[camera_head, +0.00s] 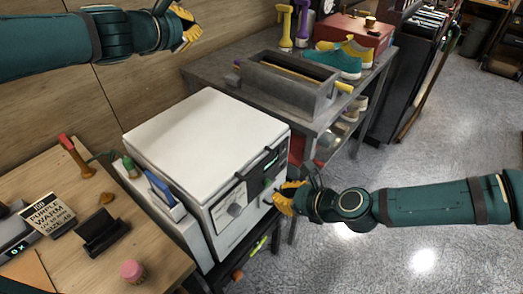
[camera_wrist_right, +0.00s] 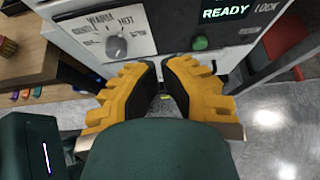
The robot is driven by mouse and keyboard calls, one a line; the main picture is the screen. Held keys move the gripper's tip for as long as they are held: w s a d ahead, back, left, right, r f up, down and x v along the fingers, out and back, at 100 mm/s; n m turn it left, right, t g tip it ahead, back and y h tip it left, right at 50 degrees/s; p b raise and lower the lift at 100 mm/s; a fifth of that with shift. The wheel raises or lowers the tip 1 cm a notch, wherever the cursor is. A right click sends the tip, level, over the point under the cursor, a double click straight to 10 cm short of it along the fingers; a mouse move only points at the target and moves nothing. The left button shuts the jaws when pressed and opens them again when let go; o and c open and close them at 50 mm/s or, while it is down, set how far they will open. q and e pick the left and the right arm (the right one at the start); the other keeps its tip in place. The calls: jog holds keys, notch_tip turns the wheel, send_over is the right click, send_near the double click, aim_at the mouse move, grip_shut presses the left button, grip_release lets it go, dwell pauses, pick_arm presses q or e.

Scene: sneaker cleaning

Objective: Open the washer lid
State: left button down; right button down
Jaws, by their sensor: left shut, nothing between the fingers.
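The washer (camera_head: 222,228) is a white box with a flat white lid (camera_head: 205,135) lying closed on top. A dark handle (camera_head: 258,163) is at the lid's front edge. The front panel has a knob (camera_head: 234,210), also in the right wrist view (camera_wrist_right: 116,46), a READY display (camera_wrist_right: 225,13) and a green button (camera_wrist_right: 200,43). My right gripper (camera_head: 281,198) is at the washer's front right, below the handle. In the right wrist view its yellow fingertips (camera_wrist_right: 159,65) are close together below the panel, with nothing seen between them. My left gripper (camera_head: 187,27) is shut and empty, high behind the washer.
A wooden table (camera_head: 150,225) with a sign (camera_head: 48,215) and small items is at left. A grey bench (camera_head: 225,75) holding an open grey box (camera_head: 295,100) and teal sneakers (camera_head: 340,63) stands behind right. The grey floor (camera_head: 420,150) at right is open.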

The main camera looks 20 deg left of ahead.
jog(key=x, duration=0.7)
jog(key=shift+a, duration=0.15)
jog(key=r, duration=0.4)
jog(key=shift+w+a, duration=0.2)
jog(key=shift+a, duration=0.15)
jog(key=shift+r, duration=1.2)
pick_arm(q)
jog(key=c, duration=1)
grip_release()
